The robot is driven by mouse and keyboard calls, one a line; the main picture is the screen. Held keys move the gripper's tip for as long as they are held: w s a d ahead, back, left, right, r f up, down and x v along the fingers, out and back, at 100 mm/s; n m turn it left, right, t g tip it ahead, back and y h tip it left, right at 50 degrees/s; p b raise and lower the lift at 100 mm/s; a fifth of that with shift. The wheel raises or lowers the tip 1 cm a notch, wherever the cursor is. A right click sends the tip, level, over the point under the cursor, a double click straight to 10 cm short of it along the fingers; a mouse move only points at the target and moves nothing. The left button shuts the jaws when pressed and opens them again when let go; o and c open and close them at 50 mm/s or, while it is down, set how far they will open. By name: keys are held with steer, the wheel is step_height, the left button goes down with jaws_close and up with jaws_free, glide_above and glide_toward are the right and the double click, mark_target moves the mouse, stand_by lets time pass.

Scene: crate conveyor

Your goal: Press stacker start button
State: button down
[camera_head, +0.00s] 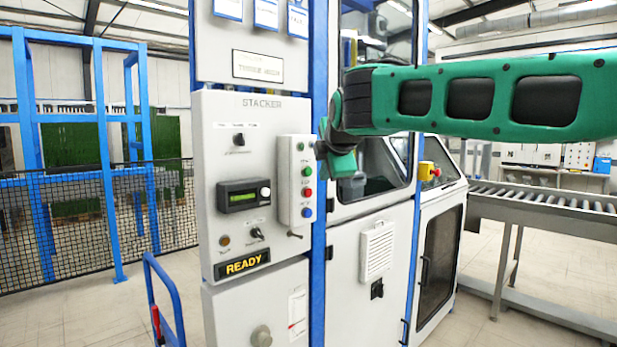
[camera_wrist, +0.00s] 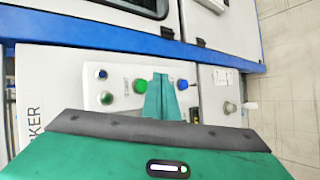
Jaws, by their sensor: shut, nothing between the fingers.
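The stacker button box (camera_head: 296,185) is a light panel on the grey STACKER cabinet. It carries a green button (camera_head: 307,171), a red button (camera_head: 307,191) and a blue button (camera_head: 306,212) in a column. My gripper (camera_head: 319,148) is shut and empty, at the box's upper right edge in the head view. In the wrist view my shut gripper (camera_wrist: 160,80) lies across the view between the green button (camera_wrist: 139,86) and the blue button (camera_wrist: 182,84). The red button is hidden there. I cannot tell any contact. Which button is start is too small to read.
A yellow and red emergency stop (camera_head: 429,171) and a roller conveyor (camera_head: 548,200) are at the right. A blue frame and black mesh fence (camera_head: 80,235) stand at the left.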

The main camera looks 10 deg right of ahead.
mark_target(309, 171)
steer(key=shift+w+a, duration=0.6)
steer(key=shift+w, duration=0.25)
steer(key=shift+w, duration=0.1)
stand_by(1.5)
steer(key=shift+w+a, duration=0.2)
steer(key=shift+a, duration=0.05)
